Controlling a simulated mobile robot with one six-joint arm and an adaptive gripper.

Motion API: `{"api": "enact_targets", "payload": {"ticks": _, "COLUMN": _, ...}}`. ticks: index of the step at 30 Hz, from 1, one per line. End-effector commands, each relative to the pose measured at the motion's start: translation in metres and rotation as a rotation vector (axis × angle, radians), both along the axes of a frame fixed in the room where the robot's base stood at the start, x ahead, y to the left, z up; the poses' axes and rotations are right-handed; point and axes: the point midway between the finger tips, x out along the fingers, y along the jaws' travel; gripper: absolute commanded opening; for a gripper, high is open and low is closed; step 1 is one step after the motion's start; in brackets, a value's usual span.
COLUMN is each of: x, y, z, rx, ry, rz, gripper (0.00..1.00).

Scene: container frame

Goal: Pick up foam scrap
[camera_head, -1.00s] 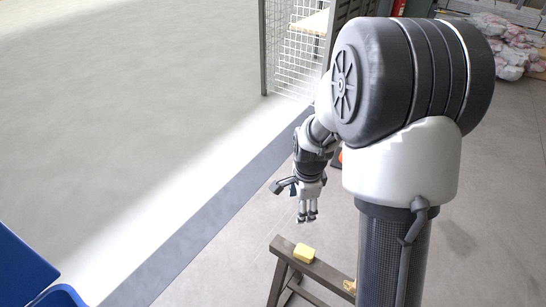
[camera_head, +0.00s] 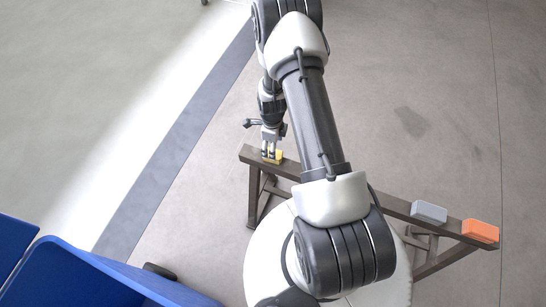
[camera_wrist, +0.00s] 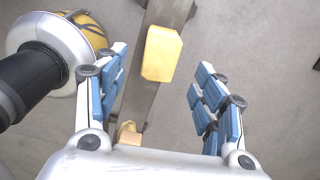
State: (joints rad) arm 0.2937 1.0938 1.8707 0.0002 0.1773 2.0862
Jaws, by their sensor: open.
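A small yellow block (camera_head: 279,155) that looks like foam lies on the left end of a narrow brown trestle beam (camera_head: 375,197). My gripper (camera_head: 268,156) points down over that end in the head view and partly covers the block. In the wrist view the yellow block (camera_wrist: 161,54) lies between the lines of the open, blue-padded fingers (camera_wrist: 163,62), closer to the top edge. Nothing is held. I cannot tell how high the fingertips are above the block. A small tan piece (camera_wrist: 129,133) lies lower along the beam in the wrist view.
A grey block (camera_head: 429,211) and an orange block (camera_head: 480,230) sit on the beam's right part. Blue bins (camera_head: 85,275) stand at the lower left. The floor around the trestle is mostly clear. My arm hides the beam's middle in the head view.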

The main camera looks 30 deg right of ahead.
Motion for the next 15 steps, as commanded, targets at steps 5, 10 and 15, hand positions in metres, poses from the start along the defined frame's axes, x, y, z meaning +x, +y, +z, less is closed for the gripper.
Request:
{"api": "enact_targets", "payload": {"ticks": 5, "x": 0.0, "y": 0.0, "z": -0.02, "rx": 0.001, "ry": 0.001, "rz": 0.001, "gripper": 0.63}}
{"api": "enact_targets", "payload": {"ticks": 10, "x": 0.0, "y": 0.0, "z": -0.028, "rx": 0.0, "ry": 0.0, "rz": 0.001, "gripper": 0.63}}
{"api": "enact_targets", "payload": {"ticks": 15, "x": -0.001, "y": -0.002, "z": -0.052, "rx": 0.001, "ry": 0.001, "rz": 0.001, "gripper": 0.63}}
